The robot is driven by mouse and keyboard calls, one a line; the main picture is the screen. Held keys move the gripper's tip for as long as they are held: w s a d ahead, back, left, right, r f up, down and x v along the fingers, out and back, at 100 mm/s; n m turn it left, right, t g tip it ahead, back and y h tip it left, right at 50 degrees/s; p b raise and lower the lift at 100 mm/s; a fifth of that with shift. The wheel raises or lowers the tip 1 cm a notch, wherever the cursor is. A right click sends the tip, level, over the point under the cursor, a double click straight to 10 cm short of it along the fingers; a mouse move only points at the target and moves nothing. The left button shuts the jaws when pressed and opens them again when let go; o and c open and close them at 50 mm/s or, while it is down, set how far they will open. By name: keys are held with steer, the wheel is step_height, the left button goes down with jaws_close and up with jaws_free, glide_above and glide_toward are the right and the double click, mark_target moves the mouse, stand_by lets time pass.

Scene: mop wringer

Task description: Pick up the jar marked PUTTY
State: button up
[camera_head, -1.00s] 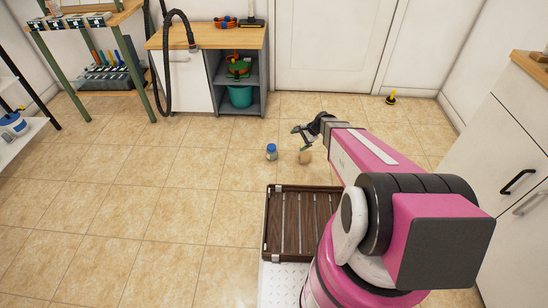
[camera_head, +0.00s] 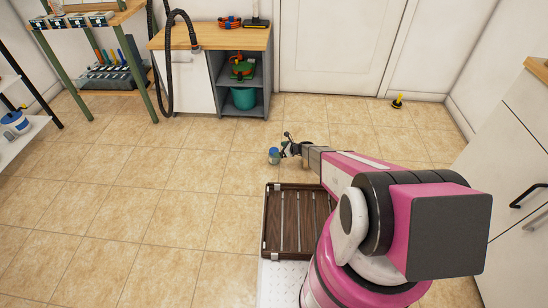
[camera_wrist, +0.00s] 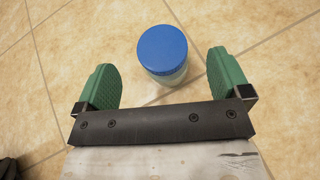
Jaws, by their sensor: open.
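A small jar with a blue lid (camera_head: 274,156) stands upright on the tiled floor, just beyond the wooden slatted tray. Its lid (camera_wrist: 162,48) and a strip of its pale body show in the wrist view; no label can be read. My gripper (camera_head: 287,146) is right beside the jar in the head view. In the wrist view my gripper (camera_wrist: 162,68) is open, with one green finger on each side of the jar's near part. I see floor between each finger and the jar, and nothing is held.
A small tan object (camera_head: 305,162) is mostly hidden behind my arm. The dark slatted tray (camera_head: 268,222) is in front of the jar. A cabinet (camera_head: 183,82) with shelves stands at the back, and a yellow-handled plunger (camera_head: 397,102) by the door. Floor left is clear.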

mark_target(275, 151)
steer(key=x, duration=0.5)
steer(key=shift+a+f, duration=0.15)
steer(key=shift+f, duration=0.35)
steer(key=c, duration=1.2)
